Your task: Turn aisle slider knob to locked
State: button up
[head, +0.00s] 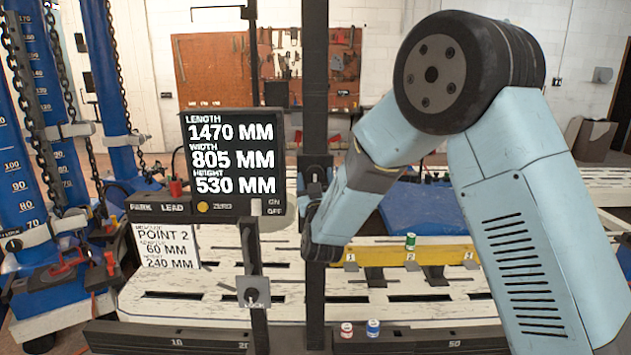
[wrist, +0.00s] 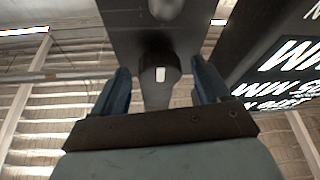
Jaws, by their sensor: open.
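My gripper (wrist: 158,82) is open in the wrist view, with one blue finger on each side of a dark round knob (wrist: 159,74). The knob has a short white mark and stands out from a dark plate (wrist: 130,30). I cannot tell whether the fingers touch it. In the head view my gripper (head: 314,186) is at a dark slider plate (head: 316,161) on the tall black post, and my wrist hides part of it. A second knob (head: 251,297), on a plate marked LOCK, sits lower on the left post. I cannot read which setting the knob between my fingers has.
A black display (head: 232,160) with measurements stands just left of my gripper. Below are a white slotted bench (head: 200,300), a yellow bar (head: 390,256), a green can (head: 410,242), and red (head: 347,330) and blue (head: 373,328) cans. Blue posts with chains (head: 45,120) stand left.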

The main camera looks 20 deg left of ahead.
jog(key=c, duration=1)
jog(key=shift+c, duration=0.2)
jog(key=shift+m, duration=0.5)
jog(key=m+h, duration=0.1)
jog(key=m, duration=0.1)
jog(key=m+t+h, duration=0.1)
jog(key=m+h, duration=0.1)
jog(key=m, duration=0.1)
jog(key=shift+a+m, duration=0.15)
jog(key=shift+m, duration=0.15)
jog(key=m+h, duration=0.1)
jog(key=m, duration=0.2)
jog(key=m+h, duration=0.2)
jog(key=m, duration=0.1)
jog(key=shift+a, duration=0.1)
jog(key=m+h, duration=0.1)
jog(key=m, duration=0.2)
jog(key=m+g+h, duration=0.1)
jog(key=m+h, duration=0.1)
jog(key=m, duration=0.1)
jog(key=shift+s+a+r+g, duration=0.1)
jog(key=shift+g, duration=0.2)
jog(key=shift+m+g+h, duration=0.25)
jog(key=shift+m+g, duration=0.2)
jog(key=shift+m, duration=0.8)
jog(key=shift+m+g+h, duration=0.25)
jog(key=shift+m+g, duration=0.2)
jog(key=shift+m, duration=0.8)
